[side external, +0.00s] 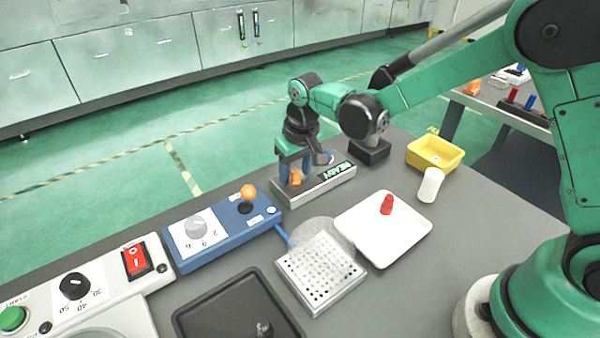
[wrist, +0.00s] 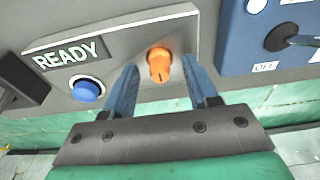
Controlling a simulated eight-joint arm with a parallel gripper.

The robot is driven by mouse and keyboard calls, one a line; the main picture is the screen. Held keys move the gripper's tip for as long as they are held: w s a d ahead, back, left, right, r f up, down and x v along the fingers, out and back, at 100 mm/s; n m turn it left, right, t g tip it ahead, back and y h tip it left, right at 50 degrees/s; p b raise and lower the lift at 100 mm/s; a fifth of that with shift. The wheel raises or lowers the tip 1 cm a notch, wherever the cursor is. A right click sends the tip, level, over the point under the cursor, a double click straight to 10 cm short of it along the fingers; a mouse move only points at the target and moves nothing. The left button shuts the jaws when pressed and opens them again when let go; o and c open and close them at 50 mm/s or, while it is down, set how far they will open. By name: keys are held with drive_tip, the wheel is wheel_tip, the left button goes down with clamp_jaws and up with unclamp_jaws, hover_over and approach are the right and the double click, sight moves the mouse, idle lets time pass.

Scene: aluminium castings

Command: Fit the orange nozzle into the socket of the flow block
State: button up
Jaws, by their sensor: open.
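The orange nozzle (side external: 296,178) stands at the left part of the grey flow block (side external: 325,186), which carries a green READY display. In the wrist view the nozzle (wrist: 159,70) meets the block's light top face (wrist: 130,50); the socket is hidden under it, and how deep it sits I cannot tell. My gripper (side external: 295,172) is open over that end of the block, pointing down. In the wrist view its two blue fingers (wrist: 158,64) stand on either side of the nozzle, with a visible gap on each side.
A blue control box (side external: 225,235) with an orange-balled lever stands close by. A white tray (side external: 372,250) holds a red piece (side external: 387,204). A perforated block (side external: 320,275), a white cylinder (side external: 431,185), a yellow bin (side external: 435,153) and a dark tray (side external: 215,315) are also on the table.

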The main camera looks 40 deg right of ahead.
wheel_tip(320, 180, up, 11)
drive_tip(key=s, duration=0.2)
drive_tip(key=s+d+t, duration=0.5)
drive_tip(key=s+d, duration=0.1)
drive_tip(key=s, duration=0.5)
drive_tip(key=shift+s+f, duration=0.25)
drive_tip(key=shift+s, duration=0.05)
idle(0.8)
